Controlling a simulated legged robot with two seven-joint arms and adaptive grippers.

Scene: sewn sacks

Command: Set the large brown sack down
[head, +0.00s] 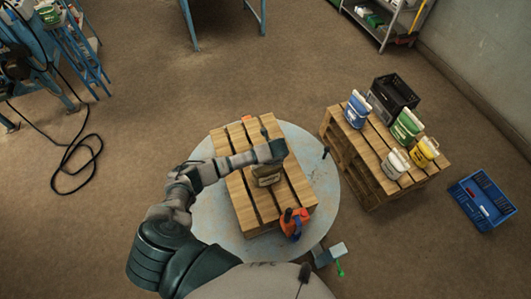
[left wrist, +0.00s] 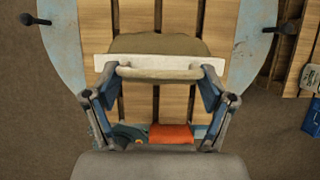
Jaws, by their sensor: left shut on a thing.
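The large brown sack (head: 266,175) is over the wooden pallet (head: 240,195) on the round grey-blue table, below my left gripper (head: 270,152). In the left wrist view the sack's brown face (left wrist: 160,45) shows beyond a white top band and a pale rolled handle (left wrist: 160,72). The handle lies between the two fingers of my left gripper (left wrist: 158,84), which is shut on it. Slats show around the sack. I cannot tell whether its base touches them. My right gripper is in neither view.
An orange tool with blue (head: 291,224) sits at the pallet's near end. A second pallet (head: 375,185) at right holds several small sacks and a black crate (head: 392,92). A blue tray (head: 482,200) lies on the floor. Pallet slats left of the sack are bare.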

